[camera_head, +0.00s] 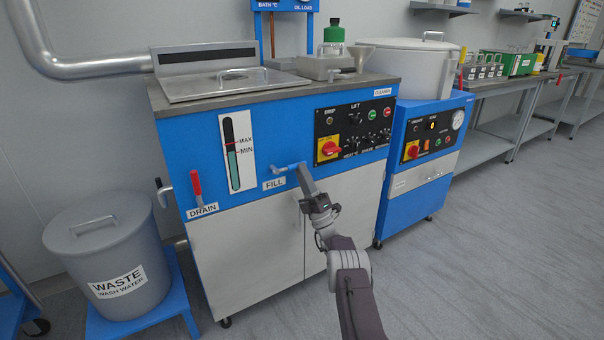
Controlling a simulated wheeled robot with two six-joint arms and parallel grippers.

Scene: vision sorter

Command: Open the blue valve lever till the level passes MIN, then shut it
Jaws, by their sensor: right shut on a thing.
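The blue valve lever (284,169) is on the front of the blue and steel cleaner cabinet, above the FILL label (274,184). It points to the right, roughly level. My right gripper (298,170) is shut on the lever's right end and covers part of it. The level gauge (237,152) is a tall tube on a white plate, with red MAX and MIN marks. Its teal liquid (235,173) fills the lower part, and its top is close to the MIN mark; I cannot tell exactly on which side. My left gripper is out of view.
A red lever (196,183) hangs above the DRAIN label, left of the gauge. A control panel (353,131) with a red and yellow switch is to the right. A grey waste bin (108,255) stands at left. The floor at right is clear.

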